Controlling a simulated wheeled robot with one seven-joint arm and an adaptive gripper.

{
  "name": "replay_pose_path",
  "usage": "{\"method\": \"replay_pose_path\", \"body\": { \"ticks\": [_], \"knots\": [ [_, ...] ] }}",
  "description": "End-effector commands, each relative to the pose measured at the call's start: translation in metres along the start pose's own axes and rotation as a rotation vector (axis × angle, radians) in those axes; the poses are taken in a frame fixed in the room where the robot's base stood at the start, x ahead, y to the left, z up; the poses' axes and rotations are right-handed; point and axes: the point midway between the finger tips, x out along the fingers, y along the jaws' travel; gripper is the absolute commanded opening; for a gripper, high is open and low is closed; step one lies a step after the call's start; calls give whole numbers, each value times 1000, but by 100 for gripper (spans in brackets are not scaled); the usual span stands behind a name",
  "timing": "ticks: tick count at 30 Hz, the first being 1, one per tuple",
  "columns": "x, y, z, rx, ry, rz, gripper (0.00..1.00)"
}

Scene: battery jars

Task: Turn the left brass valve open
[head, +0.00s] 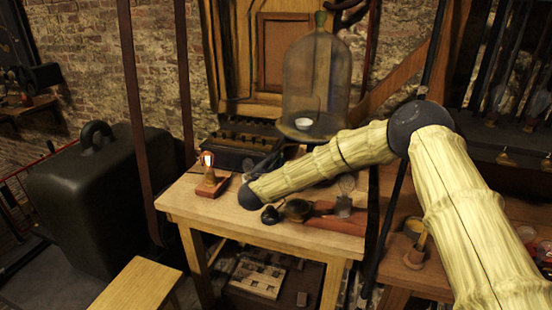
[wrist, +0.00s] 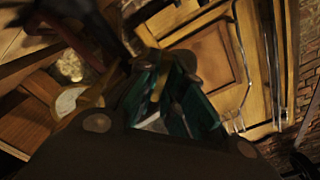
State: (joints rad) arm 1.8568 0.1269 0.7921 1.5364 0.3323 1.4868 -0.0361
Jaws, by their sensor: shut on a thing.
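In the wrist view, my gripper (wrist: 172,108) has its teal fingers close together around a small brass-coloured piece (wrist: 157,84). It looks like part of a brass valve, but the picture is dark and blurred. I cannot tell which valve it is or how far it is turned. A pale round disc with a brass rim (wrist: 70,101) shows to the left of the fingers, apart from them. In the head view, my arm reaches left over the wooden table, and its links hide my gripper. No valve can be made out clearly there.
A glass bell jar (head: 316,75) stands behind my arm. A dark case (head: 100,195) stands left. A wooden stool (head: 140,285) is in front.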

Motion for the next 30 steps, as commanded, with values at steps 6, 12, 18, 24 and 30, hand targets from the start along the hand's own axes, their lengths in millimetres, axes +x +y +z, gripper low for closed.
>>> {"method": "replay_pose_path", "body": {
  "ticks": [6,12,18,24,30],
  "knots": [
    [-1,-2,0,-208,0,-3,0],
    [-1,-2,0,-397,-1,-3,0],
    [-1,-1,1,-571,-1,-2,0],
    [-1,0,1,-709,-1,-1,0],
    [-1,1,1,-800,-3,0,0]
  ]
}}
